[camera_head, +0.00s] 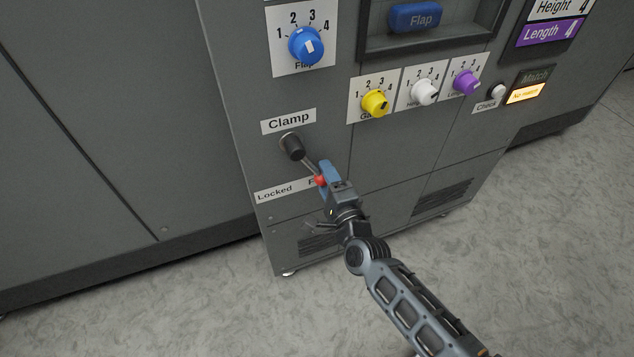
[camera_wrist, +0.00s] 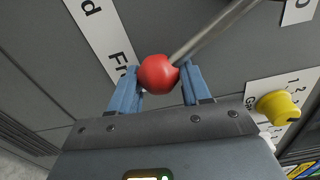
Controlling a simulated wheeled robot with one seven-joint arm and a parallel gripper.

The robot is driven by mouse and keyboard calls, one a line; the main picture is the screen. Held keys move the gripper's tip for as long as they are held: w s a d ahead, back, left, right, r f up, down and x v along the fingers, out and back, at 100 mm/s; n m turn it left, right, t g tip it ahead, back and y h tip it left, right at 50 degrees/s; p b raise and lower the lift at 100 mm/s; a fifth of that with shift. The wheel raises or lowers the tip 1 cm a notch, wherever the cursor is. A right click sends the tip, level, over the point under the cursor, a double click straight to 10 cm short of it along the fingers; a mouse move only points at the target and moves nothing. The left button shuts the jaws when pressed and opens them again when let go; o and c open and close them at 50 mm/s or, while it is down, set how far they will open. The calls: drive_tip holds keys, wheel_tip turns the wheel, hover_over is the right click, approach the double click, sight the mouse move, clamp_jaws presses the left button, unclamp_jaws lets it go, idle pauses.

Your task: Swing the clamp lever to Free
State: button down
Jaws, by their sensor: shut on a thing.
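The clamp lever has a dark round hub (camera_head: 291,146) on the grey panel under the "Clamp" label (camera_head: 289,121). Its metal rod (camera_wrist: 214,32) runs down and to the right in the head view and ends in a red ball knob (camera_wrist: 158,74). The knob also shows in the head view (camera_head: 321,181). My gripper (camera_wrist: 160,80) is shut on the red knob, with one blue finger on each side of it. The "Locked" label (camera_head: 275,194) lies left of the knob. The "Free" label (camera_wrist: 116,50) is partly hidden behind my gripper and the knob.
A blue Flap dial (camera_head: 306,46) sits above the lever. Yellow (camera_head: 376,102), white (camera_head: 424,92) and purple (camera_head: 466,82) dials are to the upper right, with a white Check button (camera_head: 498,91) beyond. Open floor (camera_head: 180,310) lies in front.

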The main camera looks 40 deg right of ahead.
drive_tip(key=shift+d+r+n, duration=0.25)
drive_tip(key=shift+r+n, duration=0.3)
drive_tip(key=shift+n, duration=0.05)
drive_tip(key=c, duration=0.9)
unclamp_jaws()
drive_tip(key=o, duration=0.3)
drive_tip(key=shift+s+d+f, duration=0.1)
drive_tip(key=shift+o, duration=0.2)
drive_tip(key=v, duration=0.7)
drive_tip(key=shift+s, duration=0.35)
